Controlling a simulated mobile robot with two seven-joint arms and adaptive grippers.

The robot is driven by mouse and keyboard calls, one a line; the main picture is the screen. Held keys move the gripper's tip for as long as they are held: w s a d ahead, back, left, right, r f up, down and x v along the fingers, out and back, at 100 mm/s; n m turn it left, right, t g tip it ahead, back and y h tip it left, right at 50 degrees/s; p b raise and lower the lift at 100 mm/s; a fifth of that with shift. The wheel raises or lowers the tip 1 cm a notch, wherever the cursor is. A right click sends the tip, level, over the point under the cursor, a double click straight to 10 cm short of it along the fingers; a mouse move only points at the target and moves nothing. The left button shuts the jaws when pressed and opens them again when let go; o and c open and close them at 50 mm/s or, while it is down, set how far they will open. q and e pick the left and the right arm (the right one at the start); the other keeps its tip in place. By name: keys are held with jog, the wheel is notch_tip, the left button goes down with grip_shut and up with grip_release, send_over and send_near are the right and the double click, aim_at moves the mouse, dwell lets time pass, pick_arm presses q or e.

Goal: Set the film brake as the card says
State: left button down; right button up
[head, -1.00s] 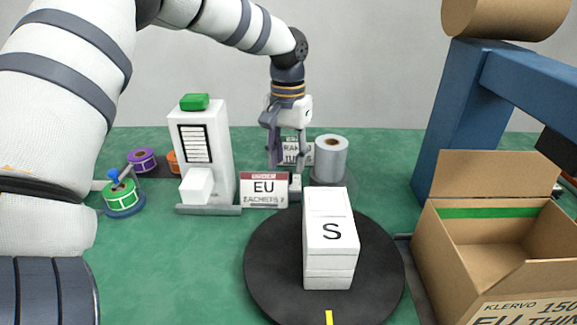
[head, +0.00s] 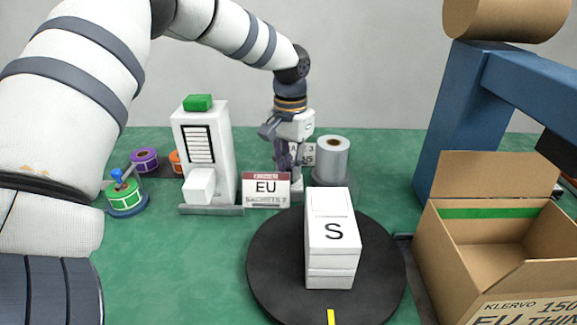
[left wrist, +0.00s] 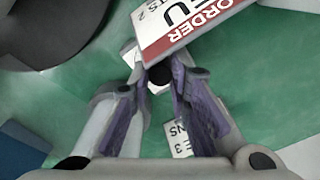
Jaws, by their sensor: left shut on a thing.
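My left gripper (head: 296,174) points down between the order card and the film roll. The left wrist view shows its fingertips (left wrist: 162,84) shut on a small dark knob (left wrist: 160,74) on a pale block. The grey film roll (head: 333,160) stands upright just right of the gripper. A small card (head: 307,150) behind the gripper is mostly hidden; in the left wrist view part of this card (left wrist: 181,141) shows a 3 and the end of a word. The order card (head: 266,189) reads EU and sachets 2. My right gripper is out of view.
A black turntable (head: 270,275) holds a white stack of boxes marked S (head: 331,240). An open carton (head: 450,245) stands at the right under a blue frame (head: 450,120). A white dispenser (head: 222,145) and label rolls (head: 125,195) stand at the left.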

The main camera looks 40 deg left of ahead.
aim_at(290, 171)
pick_arm(q)
jog(key=c, duration=1.5)
grip_release()
notch_tip(290, 171, up, 12)
jog(key=shift+r, duration=0.1)
